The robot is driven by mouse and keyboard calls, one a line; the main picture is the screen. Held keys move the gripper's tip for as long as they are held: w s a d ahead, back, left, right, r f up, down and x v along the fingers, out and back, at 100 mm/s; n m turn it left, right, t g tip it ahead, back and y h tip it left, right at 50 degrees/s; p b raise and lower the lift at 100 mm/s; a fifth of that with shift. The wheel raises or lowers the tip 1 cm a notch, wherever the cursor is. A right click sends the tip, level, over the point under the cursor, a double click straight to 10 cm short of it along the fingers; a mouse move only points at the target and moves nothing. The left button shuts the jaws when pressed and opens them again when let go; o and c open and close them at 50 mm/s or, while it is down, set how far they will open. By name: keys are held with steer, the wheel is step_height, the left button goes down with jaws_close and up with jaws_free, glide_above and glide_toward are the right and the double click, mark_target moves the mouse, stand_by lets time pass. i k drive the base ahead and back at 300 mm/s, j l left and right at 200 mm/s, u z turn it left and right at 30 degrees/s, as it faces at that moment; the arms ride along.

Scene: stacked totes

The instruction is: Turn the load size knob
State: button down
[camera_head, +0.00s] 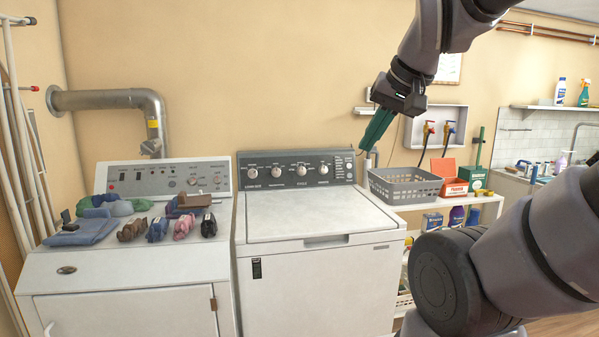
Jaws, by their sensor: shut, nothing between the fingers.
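The washer (318,222) stands in the middle with a dark control panel (290,158) along its back. The panel carries a row of several round silver knobs. The leftmost knob (252,172) has a small label below it that seems to read load size, though the print is too small to be sure. My gripper (366,147) is shut and empty, with green fingers pointing down and to the left. In the picture it is just beyond the panel's right end, apart from the knobs. None of the knobs is hidden.
A grey basket (405,184) and a red box (454,187) sit on a shelf right of the washer. Taps (438,131) are on the wall behind. The washer lid is clear.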

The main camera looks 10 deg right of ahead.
mark_target(252, 173)
steer(key=i+j+u, duration=0.25)
steer(key=i, duration=0.2)
steer(key=i+j+u, duration=0.3)
steer(key=i, duration=0.2)
